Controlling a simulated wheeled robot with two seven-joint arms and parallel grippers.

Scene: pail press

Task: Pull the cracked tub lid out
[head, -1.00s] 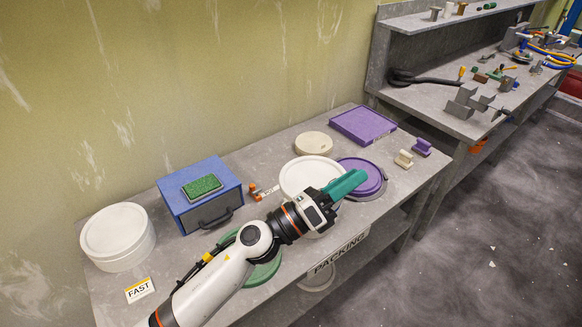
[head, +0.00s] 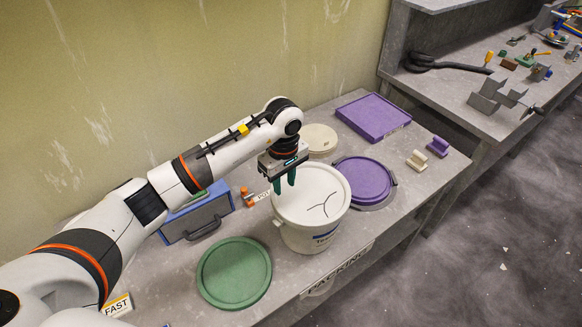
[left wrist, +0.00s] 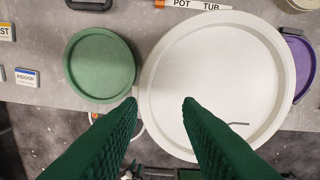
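The white tub (head: 302,238) stands on the grey bench with its round white lid (head: 312,190) on top. Dark branching crack lines show on the lid's near right part. In the left wrist view the lid (left wrist: 215,75) fills the middle right, and a short piece of the crack shows near a finger. My left gripper (head: 284,184) points down above the lid's far left part in the head view. Its green fingers (left wrist: 160,102) are apart with nothing between them, one on each side of the lid's left rim in the wrist picture. Any contact is unclear. My right gripper is out of view.
A green round lid (head: 234,272) lies left of the tub and a purple one (head: 362,180) to its right. A blue box (head: 200,218) is partly behind my arm. A cream disc (head: 320,138), purple slab (head: 373,116) and small cream and purple blocks stand farther back.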

